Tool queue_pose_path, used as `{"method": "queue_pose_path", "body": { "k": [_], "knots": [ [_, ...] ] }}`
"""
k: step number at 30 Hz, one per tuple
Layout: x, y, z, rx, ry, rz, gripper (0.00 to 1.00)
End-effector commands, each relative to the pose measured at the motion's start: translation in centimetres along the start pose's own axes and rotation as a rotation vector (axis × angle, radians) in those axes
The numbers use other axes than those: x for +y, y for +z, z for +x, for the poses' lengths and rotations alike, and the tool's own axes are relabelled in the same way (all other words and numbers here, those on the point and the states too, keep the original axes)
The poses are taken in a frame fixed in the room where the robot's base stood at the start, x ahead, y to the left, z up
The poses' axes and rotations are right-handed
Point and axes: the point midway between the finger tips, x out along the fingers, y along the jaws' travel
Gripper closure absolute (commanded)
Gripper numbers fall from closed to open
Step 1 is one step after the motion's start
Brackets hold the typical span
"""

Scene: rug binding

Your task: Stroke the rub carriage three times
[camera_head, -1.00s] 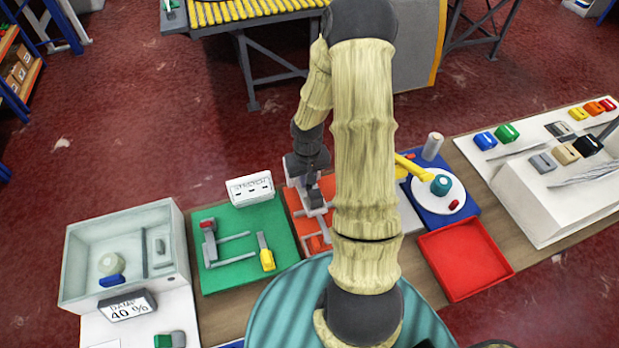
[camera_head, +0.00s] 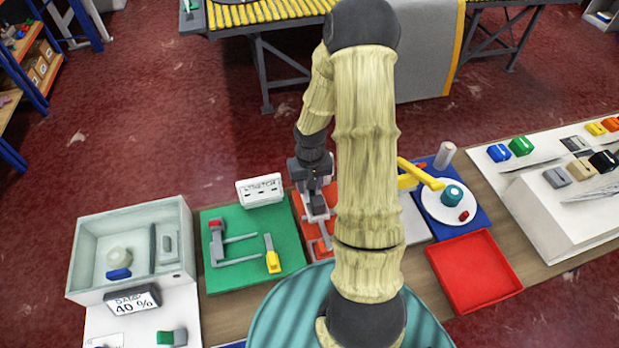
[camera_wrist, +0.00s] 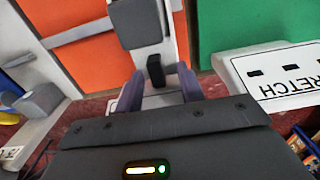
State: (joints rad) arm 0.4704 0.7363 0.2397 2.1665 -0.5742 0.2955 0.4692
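The orange board (camera_head: 324,247) lies right of the green board, partly hidden behind my arm. It also fills the upper left of the wrist view (camera_wrist: 75,20). A pale rail (camera_wrist: 180,30) with a dark grey block (camera_wrist: 137,22) and a small black upright peg (camera_wrist: 156,70) shows there. I take the block and peg for the rub carriage, but cannot be sure. My gripper (camera_wrist: 158,84) is open, its two fingers on either side of the peg with gaps visible. Whether the fingers reach the peg's depth is unclear. In the head view my gripper (camera_head: 318,205) is over the orange board.
A white stretch sign (camera_head: 260,190) stands at the back of the green board (camera_head: 225,277). A grey damp box (camera_head: 85,245) is at left. A blue board (camera_head: 480,222) with a white plate, a red tray (camera_head: 475,270) and a white stand (camera_head: 550,225) are at right.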

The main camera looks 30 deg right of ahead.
Motion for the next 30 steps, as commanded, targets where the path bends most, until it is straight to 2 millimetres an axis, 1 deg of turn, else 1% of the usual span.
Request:
{"method": "queue_pose_path", "body": {
  "k": [4, 8, 24, 27, 30],
  "knots": [
    [0.0, -0.1, -0.9, 0.002, 0.000, -0.001, 0.62],
    [0.0, -0.1, -2.7, 0.004, 0.001, 0.000, 0.62],
    [0.0, -0.1, -13.4, 0.007, 0.002, 0.000, 0.62],
    [-0.1, -0.1, -15.2, 0.006, 0.000, 0.000, 0.62],
    [-0.1, -0.1, -16.5, 0.005, 0.000, 0.000, 0.62]
  ]
}}
